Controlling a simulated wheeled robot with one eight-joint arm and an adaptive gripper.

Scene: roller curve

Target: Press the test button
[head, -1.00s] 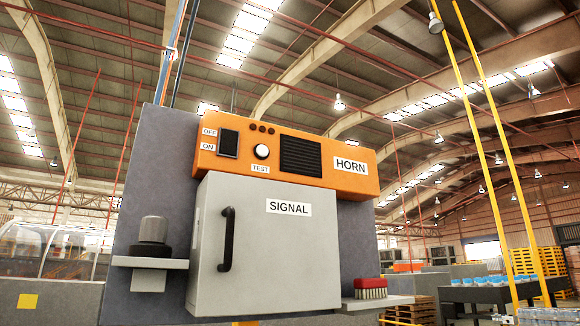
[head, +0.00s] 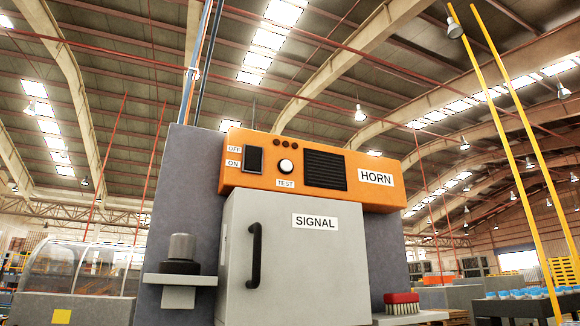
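The test button (head: 286,166) is a round white knob on the orange horn panel (head: 229,178), just above a label reading TEST. A black rocker switch (head: 253,160) with OFF and ON labels is to its left. A dark speaker grille (head: 325,169) is to its right. Several small dark red lamps (head: 287,143) sit above the button. My gripper is not in view.
Below the panel is a closed grey SIGNAL cabinet (head: 310,270) with a black handle (head: 254,255). A left shelf (head: 180,279) holds a grey-and-black cylindrical object (head: 181,254). A right shelf (head: 410,319) holds a red brush (head: 401,303).

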